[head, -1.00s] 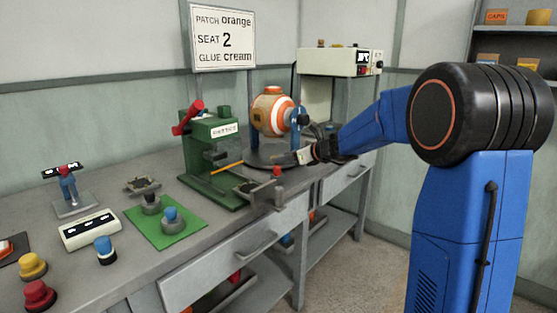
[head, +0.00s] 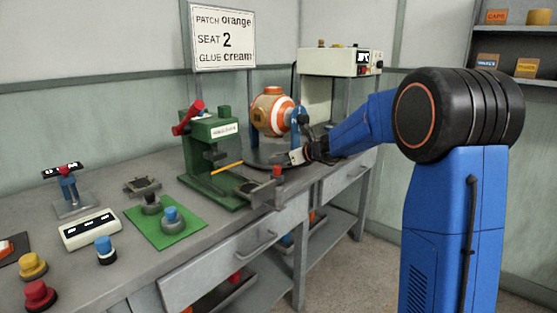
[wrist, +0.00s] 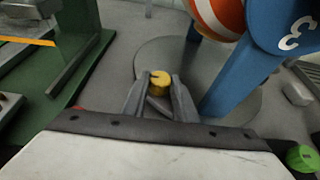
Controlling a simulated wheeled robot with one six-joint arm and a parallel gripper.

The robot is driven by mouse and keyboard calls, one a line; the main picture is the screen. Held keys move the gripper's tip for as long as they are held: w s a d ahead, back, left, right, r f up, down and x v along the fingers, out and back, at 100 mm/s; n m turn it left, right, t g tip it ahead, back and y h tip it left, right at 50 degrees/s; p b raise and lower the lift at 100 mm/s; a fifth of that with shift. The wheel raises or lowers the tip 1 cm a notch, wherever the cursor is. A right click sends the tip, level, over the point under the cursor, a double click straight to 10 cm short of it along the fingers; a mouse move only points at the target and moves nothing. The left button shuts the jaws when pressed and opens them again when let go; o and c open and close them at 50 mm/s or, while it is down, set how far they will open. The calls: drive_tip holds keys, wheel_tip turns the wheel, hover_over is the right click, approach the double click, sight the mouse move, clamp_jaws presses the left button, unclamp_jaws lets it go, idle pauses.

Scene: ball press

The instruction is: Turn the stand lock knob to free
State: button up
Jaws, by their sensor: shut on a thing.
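A small yellow knob (wrist: 160,78) with a dark mark on top stands at the foot of the stand, low between its blue uprights (wrist: 262,60). My gripper (wrist: 160,90) is shut on this knob, one grey finger on each side. The stand has a round grey base (wrist: 235,105) and carries an orange and white ball (wrist: 215,14), also seen in the head view (head: 271,112). In the head view my gripper (head: 292,157) is low at the front of the stand, and the yellow knob cannot be made out there.
A green press (head: 212,150) with a red handle stands left of the stand. A small vise-like fixture (head: 262,190) with a red top is at the bench's front edge. A green knob (wrist: 302,158) shows at the wrist view's lower right. A sign (head: 223,37) hangs behind.

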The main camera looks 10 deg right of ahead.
drive_tip(key=shift+w+d+n+g+y, duration=0.2)
drive_tip(key=shift+n+g+y, duration=0.5)
drive_tip(key=shift+n+y, duration=0.15)
drive_tip(key=shift+w+n+g+y, duration=0.1)
drive_tip(key=shift+n+g+y, duration=0.85)
drive_tip(key=shift+n+g, duration=0.35)
drive_tip(key=o, duration=1.1)
